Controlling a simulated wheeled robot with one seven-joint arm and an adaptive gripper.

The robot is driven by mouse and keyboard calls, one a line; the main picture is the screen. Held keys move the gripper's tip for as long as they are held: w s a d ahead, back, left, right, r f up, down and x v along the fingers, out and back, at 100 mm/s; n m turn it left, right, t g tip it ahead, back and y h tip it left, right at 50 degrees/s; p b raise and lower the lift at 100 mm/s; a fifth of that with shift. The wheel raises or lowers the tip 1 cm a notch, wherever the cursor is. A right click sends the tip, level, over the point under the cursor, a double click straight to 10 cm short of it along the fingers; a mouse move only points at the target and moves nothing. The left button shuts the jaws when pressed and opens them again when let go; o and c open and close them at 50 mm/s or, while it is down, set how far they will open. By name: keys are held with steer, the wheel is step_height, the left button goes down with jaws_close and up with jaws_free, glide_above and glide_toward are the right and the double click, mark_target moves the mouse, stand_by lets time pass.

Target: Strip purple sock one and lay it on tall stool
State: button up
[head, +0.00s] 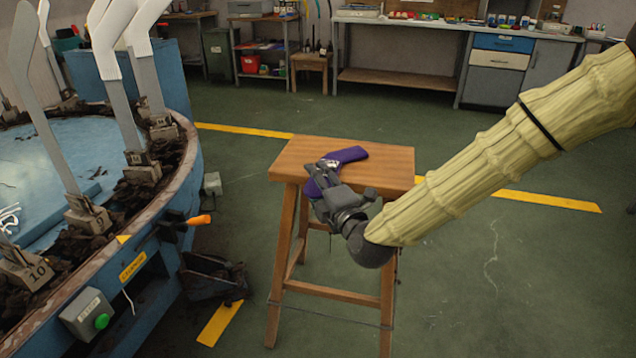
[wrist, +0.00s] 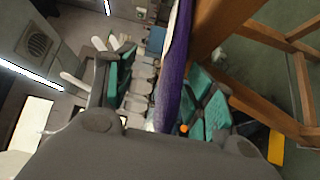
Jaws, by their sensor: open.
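The purple sock (head: 349,155) lies across the seat of the tall wooden stool (head: 388,162), and its lower part shows beside my gripper at the seat's front edge. My gripper (head: 323,172) is at the front left of the seat, over the sock, and hides part of it. In the wrist view the sock (wrist: 174,84) runs as a narrow purple strip with a pale edge between my two spread, teal-padded fingers. My gripper (wrist: 163,84) is open. The stool (wrist: 228,22) stands to the right there. Whether a finger touches the sock cannot be told.
A round blue machine (head: 188,170) with upright sock boards (head: 40,100) stands at the left, some boards wearing white socks (head: 108,40). An orange-handled lever (head: 198,220) sticks out towards the stool. Workbenches (head: 410,78) line the back. Green floor is clear behind the stool.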

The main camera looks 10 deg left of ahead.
steer(key=shift+f, duration=0.6)
stand_by(0.7)
steer(key=shift+s+d, duration=0.1)
steer(key=v, duration=0.7)
steer(key=shift+s+d, duration=0.2)
steer(key=shift+s, duration=0.1)
stand_by(0.7)
steer(key=shift+f, duration=0.1)
stand_by(0.6)
